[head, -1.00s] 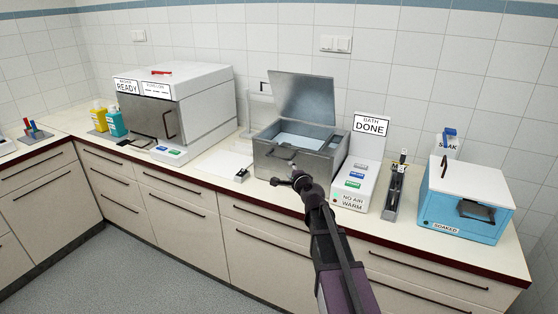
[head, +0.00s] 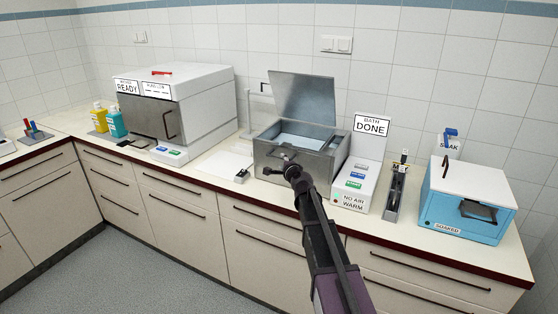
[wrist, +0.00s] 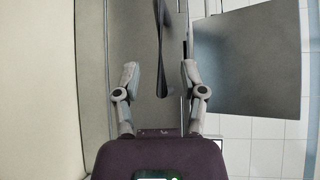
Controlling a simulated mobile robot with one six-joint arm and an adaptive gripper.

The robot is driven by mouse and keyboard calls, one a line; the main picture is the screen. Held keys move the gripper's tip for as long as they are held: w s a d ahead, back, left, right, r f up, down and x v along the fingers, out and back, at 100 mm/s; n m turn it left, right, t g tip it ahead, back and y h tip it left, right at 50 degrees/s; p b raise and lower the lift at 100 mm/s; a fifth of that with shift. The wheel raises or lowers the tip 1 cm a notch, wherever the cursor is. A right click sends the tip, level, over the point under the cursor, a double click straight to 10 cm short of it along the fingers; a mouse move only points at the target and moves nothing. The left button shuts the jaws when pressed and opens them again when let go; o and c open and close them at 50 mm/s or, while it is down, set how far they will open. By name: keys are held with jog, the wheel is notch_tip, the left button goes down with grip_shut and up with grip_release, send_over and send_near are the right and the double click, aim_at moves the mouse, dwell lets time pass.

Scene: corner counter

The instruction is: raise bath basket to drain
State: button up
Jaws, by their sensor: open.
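My gripper (head: 277,166) is at the bath's front, close to a dark handle there. In the wrist view my gripper (wrist: 160,80) is open, and the dark handle (wrist: 161,55) lies between and beyond its two fingers, not gripped. The raised lid (wrist: 245,65) shows at the right of that view.
A button panel (head: 354,185) labelled "NO AIR WARM" stands right of the bath, then a narrow holder (head: 394,195) and a blue box (head: 462,213) labelled "SOAKED". A white tray (head: 222,165) and a large white machine (head: 185,105) marked "READY" are to the left.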

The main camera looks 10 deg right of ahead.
aim_at(280, 158)
jog(key=shift+b+x, duration=0.3)
jog(key=shift+x, duration=2.3)
grip_shut()
